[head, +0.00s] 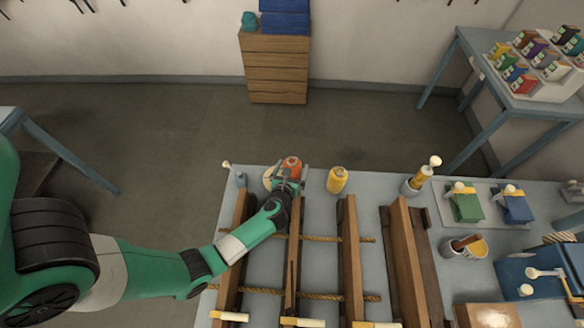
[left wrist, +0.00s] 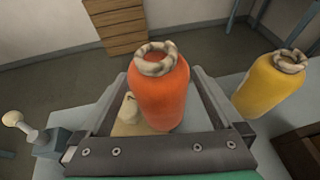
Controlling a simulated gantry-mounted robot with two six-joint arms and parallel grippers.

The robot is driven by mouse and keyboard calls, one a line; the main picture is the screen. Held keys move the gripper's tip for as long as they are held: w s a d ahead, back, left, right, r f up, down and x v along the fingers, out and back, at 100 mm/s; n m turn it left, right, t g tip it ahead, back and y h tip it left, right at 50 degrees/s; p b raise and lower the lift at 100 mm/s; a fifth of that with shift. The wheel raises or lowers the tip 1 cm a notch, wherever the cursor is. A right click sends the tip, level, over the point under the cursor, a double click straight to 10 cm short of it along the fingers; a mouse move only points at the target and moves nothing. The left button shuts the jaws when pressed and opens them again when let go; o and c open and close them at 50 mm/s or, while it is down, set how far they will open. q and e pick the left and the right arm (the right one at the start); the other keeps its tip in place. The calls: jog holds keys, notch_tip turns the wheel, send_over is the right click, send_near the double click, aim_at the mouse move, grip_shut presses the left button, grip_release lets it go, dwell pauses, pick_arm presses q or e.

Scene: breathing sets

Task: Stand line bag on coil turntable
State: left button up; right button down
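The orange line bag (head: 291,165), with a pale rope ring around its top, stands upright at the back left of the bench. In the left wrist view the orange bag (left wrist: 160,92) is between the two fingers of my left gripper (left wrist: 158,78), with a gap showing on its left side. My left gripper (head: 287,177) looks open around it. A tan, flat piece (head: 268,178), which looks like the coil turntable, lies beside and partly under the bag; a pale knob shows on it in the wrist view. Its extent is hidden. My right gripper is out of view.
A yellow bag (head: 337,180) stands to the right. Wooden rails (head: 350,250) with ropes run along the bench (head: 320,210). A pale-knobbed post (head: 238,175) stands left of the gripper.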

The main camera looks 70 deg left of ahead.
pick_arm(q)
jog(key=shift+r, duration=0.15)
jog(key=shift+s+d+r, duration=0.15)
jog(key=shift+d, duration=0.15)
jog(key=p+v, duration=0.2)
jog(key=v, duration=0.9)
jog(key=shift+s, duration=0.15)
jog(key=shift+d+r, duration=0.1)
